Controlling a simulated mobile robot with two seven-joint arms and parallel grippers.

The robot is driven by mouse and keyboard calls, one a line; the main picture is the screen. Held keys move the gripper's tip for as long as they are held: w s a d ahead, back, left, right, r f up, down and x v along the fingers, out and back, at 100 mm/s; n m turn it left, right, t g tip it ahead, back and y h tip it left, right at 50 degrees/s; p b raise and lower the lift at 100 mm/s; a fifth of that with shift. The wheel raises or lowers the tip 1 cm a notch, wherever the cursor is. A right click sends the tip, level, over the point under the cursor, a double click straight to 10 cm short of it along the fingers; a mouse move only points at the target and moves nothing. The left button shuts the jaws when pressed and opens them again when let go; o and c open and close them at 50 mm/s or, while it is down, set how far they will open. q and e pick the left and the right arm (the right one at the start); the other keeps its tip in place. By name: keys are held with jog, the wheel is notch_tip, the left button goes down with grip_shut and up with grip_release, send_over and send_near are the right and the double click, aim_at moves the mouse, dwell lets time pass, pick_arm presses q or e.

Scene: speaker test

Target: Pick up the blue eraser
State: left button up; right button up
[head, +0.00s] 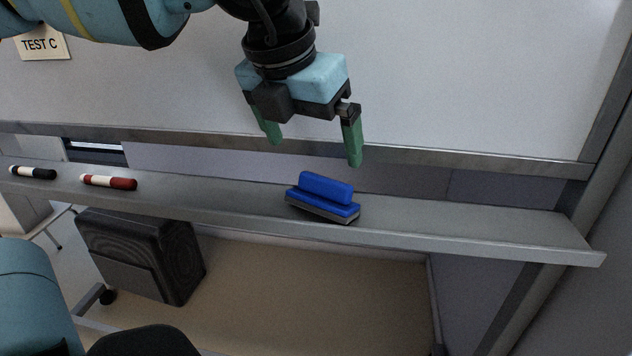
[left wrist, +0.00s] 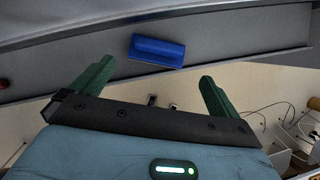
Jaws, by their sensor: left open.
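The blue eraser (head: 322,195) has a blue grip block on top and a grey pad below. It lies on the grey whiteboard ledge (head: 460,226), right of the middle of the head view. My left gripper (head: 313,152) is open and empty, with its green fingers pointing down above the eraser and apart from it. In the left wrist view the eraser (left wrist: 157,50) lies beyond the fingertips, between the lines of the two green fingers of the left gripper (left wrist: 158,75). My right gripper is not in view.
A red-and-white marker (head: 109,182) and a dark-and-white marker (head: 33,173) lie on the ledge to the left. The whiteboard (head: 470,75) rises behind the ledge. A black speaker-like box (head: 145,255) is below. The ledge right of the eraser is clear.

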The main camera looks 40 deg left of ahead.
aim_at(323, 179)
pick_arm(q)
jog(key=shift+w+a+r, duration=0.15)
jog(key=shift+a, duration=0.1)
jog(key=shift+x, duration=3.9)
jog(key=shift+d, duration=0.1)
jog(key=c, duration=0.9)
